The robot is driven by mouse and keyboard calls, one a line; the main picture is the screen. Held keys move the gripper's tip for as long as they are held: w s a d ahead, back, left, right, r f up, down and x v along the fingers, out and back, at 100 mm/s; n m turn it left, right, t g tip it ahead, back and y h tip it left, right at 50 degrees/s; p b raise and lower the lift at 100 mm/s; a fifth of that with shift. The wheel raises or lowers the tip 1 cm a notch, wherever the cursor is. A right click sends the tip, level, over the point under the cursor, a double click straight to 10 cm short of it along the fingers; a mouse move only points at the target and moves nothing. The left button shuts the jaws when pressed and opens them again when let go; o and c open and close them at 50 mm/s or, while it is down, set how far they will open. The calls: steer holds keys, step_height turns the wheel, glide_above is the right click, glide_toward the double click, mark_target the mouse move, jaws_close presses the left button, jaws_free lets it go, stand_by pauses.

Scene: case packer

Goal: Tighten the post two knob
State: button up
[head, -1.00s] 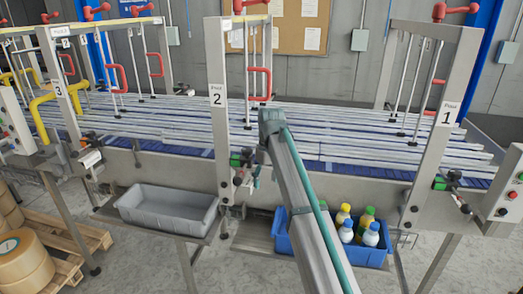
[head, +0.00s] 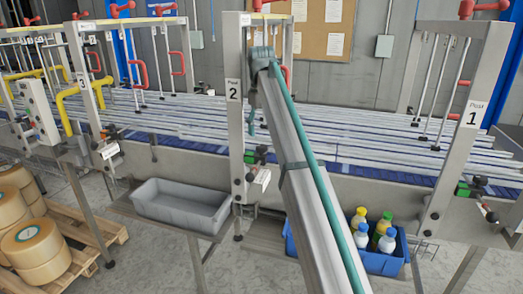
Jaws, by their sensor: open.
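Post two (head: 233,120) is an upright grey metal post with a "2" label. A red handle (head: 262,4) shows at its top, cut by the upper picture edge. A green and black clamp with a dark knob (head: 262,150) sits on its right side at rail height, just above a small white tag. Small dark knobs show lower on the post; I cannot tell which one the task names. My gripper (head: 251,122) shows only as a small teal and dark part just right of the post, above the clamp. It is open and appears apart from the knob. My arm hides much of it.
The conveyor with long rails (head: 380,135) runs behind the posts. Post one (head: 466,130) stands right. A grey bin (head: 180,215) and a blue crate (head: 385,262) with several bottles sit below. A pallet with tape rolls (head: 35,250) is at lower left.

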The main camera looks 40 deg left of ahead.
mark_target(261, 146)
steer(key=shift+s+f+p, duration=0.1)
steer(key=shift+f+p, duration=0.5)
steer(key=shift+f, duration=0.25)
steer(key=shift+f+p, duration=0.65)
steer(key=shift+f, duration=1.55)
steer(key=c, duration=1.1)
steer(key=shift+m, duration=0.6)
steer(key=shift+c, duration=0.2)
steer(key=o, duration=1.1)
steer(key=shift+o, duration=0.2)
steer(key=shift+r, duration=0.1)
